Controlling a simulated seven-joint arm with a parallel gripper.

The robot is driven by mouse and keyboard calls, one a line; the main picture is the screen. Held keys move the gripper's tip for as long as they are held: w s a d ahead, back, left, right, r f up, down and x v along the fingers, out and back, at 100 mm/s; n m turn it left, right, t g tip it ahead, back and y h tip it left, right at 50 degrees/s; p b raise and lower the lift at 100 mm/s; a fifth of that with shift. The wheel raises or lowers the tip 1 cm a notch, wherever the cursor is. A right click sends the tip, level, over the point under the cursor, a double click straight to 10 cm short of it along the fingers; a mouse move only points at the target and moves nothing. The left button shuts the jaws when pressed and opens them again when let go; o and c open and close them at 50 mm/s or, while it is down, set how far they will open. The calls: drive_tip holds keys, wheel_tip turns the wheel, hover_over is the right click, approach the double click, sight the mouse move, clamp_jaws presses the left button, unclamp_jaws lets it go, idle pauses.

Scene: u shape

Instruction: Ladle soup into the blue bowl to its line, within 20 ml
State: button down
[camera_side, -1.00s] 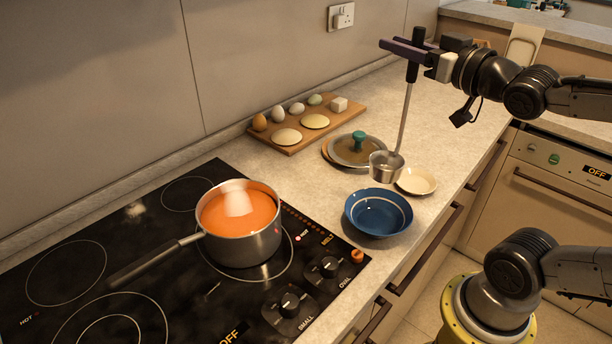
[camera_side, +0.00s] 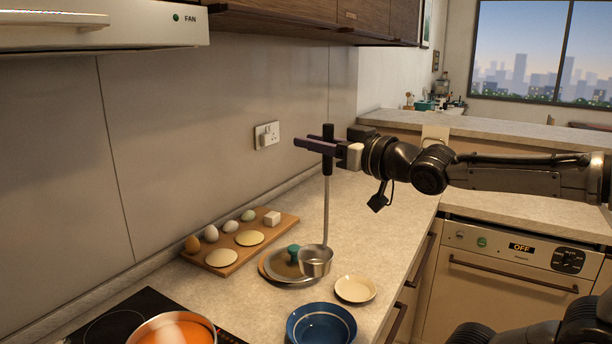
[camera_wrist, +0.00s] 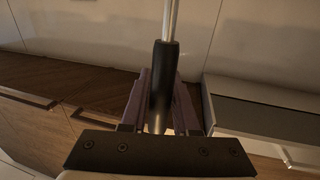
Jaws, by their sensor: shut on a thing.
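My gripper (camera_side: 328,148) is shut on the black handle of a steel ladle and holds it upright, cup down. The ladle's cup (camera_side: 315,262) hangs above the counter, in front of the lidded plate in the side view; its inside is too small to read. In the wrist view the ladle's handle (camera_wrist: 162,85) stands between the two jaws. The blue bowl (camera_side: 321,325) sits on the counter below and in front of the cup, cut by the lower edge; I see no soup in it. The pot of orange soup (camera_side: 175,331) is at the lower left, partly cut off.
A cream saucer (camera_side: 355,289) lies beside the bowl. A grey lid with a teal knob (camera_side: 293,254) rests behind the cup. A wooden board (camera_side: 240,243) holds eggs and round flat pieces. The black hob (camera_side: 112,322) is at lower left. Counter to the back right is clear.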

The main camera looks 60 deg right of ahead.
drive_tip(key=w+a+r+n+y, duration=0.1)
drive_tip(key=w+a+n+y, duration=0.45)
drive_tip(key=w+a, duration=1.15)
drive_tip(key=a+f+y, duration=0.4)
drive_tip(key=a, duration=0.4)
wheel_tip(320, 180, down, 11)
drive_tip(key=shift+w+d, duration=0.15)
drive_tip(key=shift+w, duration=0.2)
drive_tip(key=shift+h, duration=0.25)
drive_tip(key=shift+r, duration=0.2)
idle(0.4)
drive_tip(key=shift+r, duration=1)
